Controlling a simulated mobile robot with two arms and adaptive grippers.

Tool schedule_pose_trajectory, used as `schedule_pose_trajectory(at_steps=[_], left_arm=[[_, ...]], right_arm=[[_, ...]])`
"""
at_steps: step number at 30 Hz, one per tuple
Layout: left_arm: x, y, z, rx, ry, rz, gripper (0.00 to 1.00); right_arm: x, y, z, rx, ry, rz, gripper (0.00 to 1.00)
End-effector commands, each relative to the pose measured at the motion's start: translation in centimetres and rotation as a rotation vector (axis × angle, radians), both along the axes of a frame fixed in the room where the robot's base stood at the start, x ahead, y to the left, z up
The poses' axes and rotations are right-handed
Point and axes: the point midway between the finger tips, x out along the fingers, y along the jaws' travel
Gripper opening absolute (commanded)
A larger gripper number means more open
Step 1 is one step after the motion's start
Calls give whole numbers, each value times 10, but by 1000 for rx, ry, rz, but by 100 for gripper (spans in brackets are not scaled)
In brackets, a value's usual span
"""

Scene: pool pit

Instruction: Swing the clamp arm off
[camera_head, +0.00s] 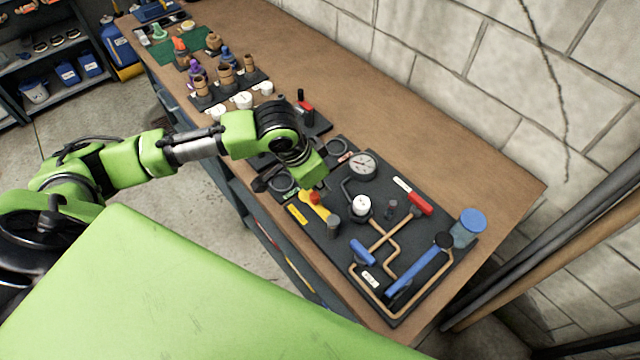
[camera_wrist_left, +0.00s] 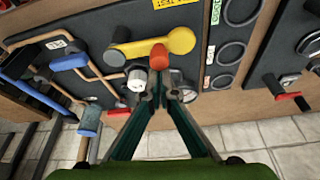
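In the left wrist view, the yellow arm (camera_wrist_left: 155,44) runs sideways above my fingertips. Its knob (camera_wrist_left: 159,57) shows just beyond them, roughly in line with the gap. My left gripper (camera_wrist_left: 160,88) has its fingers angled together, with a narrow empty gap between the tips. In the head view, its green body hides the fingertips. My right gripper is not in view.
The panel (camera_head: 340,262) also carries a pressure gauge (camera_head: 362,166), a red-handled valve (camera_head: 420,204), copper pipes and blue levers (camera_head: 415,272). A blue-lidded jar (camera_head: 468,227) stands at its right. Bare wooden bench (camera_head: 330,95) lies behind, against a block wall.

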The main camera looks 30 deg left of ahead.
Motion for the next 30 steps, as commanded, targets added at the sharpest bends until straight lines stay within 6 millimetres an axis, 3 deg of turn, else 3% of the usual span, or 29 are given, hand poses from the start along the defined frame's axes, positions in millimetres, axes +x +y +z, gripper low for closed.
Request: schedule_pose_trajectory(at_steps=[5, 18, 24, 30], left_arm=[[-6, 5, 19, 4, 0, 0, 0], [-29, 19, 100, 3, -2, 2, 0], [-33, 21, 112, 3, 0, 2, 0], [-34, 17, 109, -1, 0, -7, 0]], right_arm=[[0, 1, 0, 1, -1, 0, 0], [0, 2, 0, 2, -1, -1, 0], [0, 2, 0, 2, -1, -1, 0], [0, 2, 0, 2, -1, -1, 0]])
